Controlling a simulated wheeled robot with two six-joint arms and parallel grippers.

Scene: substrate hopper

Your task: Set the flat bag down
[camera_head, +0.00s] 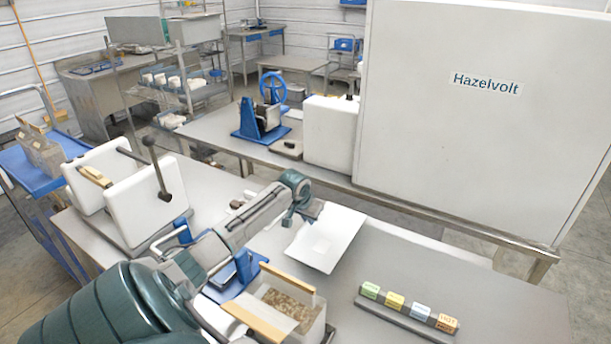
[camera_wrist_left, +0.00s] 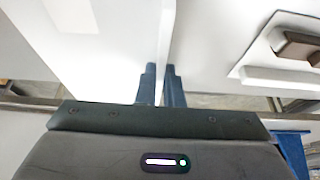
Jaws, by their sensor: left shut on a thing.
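The flat bag (camera_head: 328,240) is a thin, pale white sheet with a small faint label, seen in the head view above the bench, right of the arm. My left gripper (camera_head: 303,213) is shut on its left edge. In the left wrist view the two blue fingers (camera_wrist_left: 163,85) are close together on the bag's edge, and a pale face of the bag (camera_wrist_left: 110,40) fills much of the upper left. I cannot tell whether the bag touches the bench (camera_head: 470,275). My right gripper is in neither view.
An open tub of brown substrate (camera_head: 290,300) with wooden bars stands in front of the bag. A rail of coloured blocks (camera_head: 408,309) lies to the right. A white twin-panel unit (camera_head: 135,205) stands left. A large Hazelvolt cabinet (camera_head: 480,140) stands behind.

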